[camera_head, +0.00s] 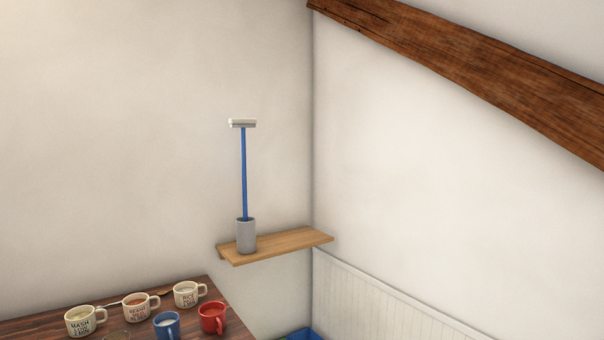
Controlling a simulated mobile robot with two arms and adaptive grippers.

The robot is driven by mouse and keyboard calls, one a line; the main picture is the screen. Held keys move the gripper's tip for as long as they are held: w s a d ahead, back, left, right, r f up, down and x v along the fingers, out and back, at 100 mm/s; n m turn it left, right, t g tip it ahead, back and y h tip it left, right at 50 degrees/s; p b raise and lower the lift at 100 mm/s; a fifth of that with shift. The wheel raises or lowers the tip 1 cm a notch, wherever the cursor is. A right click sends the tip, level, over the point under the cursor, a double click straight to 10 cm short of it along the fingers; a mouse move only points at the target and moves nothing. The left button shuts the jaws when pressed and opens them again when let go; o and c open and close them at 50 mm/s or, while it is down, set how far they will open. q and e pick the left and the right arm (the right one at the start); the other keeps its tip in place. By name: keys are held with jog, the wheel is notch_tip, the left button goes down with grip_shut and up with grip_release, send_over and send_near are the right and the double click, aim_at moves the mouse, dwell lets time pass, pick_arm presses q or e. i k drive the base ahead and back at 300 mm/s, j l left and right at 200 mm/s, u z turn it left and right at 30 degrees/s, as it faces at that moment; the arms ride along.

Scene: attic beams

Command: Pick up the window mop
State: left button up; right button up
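The window mop (244,170) has a long blue handle and a pale grey-white head at the top. It stands upright with its lower end inside a grey cylindrical holder (246,237). The holder stands on the left part of a small wooden shelf (290,243) in the corner of the room. The lower end of the handle is hidden in the holder. Neither of my grippers shows in the head view.
A dark wooden table (205,292) at the lower left bears several mugs, including a red mug (212,318) and a blue mug (167,325). A slanted wooden beam (480,75) crosses the upper right. A blue object (303,334) shows low below the shelf.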

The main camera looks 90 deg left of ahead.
aim_at(243, 123)
jog(key=u, duration=3.15)
jog(key=i+j+z, duration=0.4)
jog(key=i+l, duration=0.1)
